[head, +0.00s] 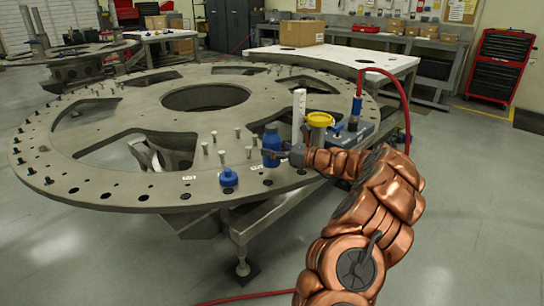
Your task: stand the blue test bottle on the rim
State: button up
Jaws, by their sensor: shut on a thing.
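The blue test bottle (271,139) is upright over the near right part of the turret plate's rim (140,198). My gripper (275,154) reaches in from the right and is shut on the lower part of the bottle. The fingers are small in the head view and partly hide the bottle's lower body. I cannot tell whether its base touches the rim or is slightly above it.
A small blue capped item (229,179) sits on the rim left of the bottle. Several upright bolts (222,156) stand close by. A white column (298,108), a yellow-topped container (319,122) and a blue device (357,111) with a red hose (400,85) stand behind my gripper.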

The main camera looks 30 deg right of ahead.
jog(key=shift+f, duration=1.45)
jog(key=o, duration=1.6)
jog(key=shift+f, duration=0.15)
jog(key=shift+o, duration=0.2)
jog(key=shift+s+d, duration=0.15)
jog(key=shift+s, duration=0.05)
jog(key=v, duration=1.1)
jog(key=shift+s+b, duration=0.25)
jog(key=shift+b, duration=0.05)
jog(key=shift+d, duration=0.15)
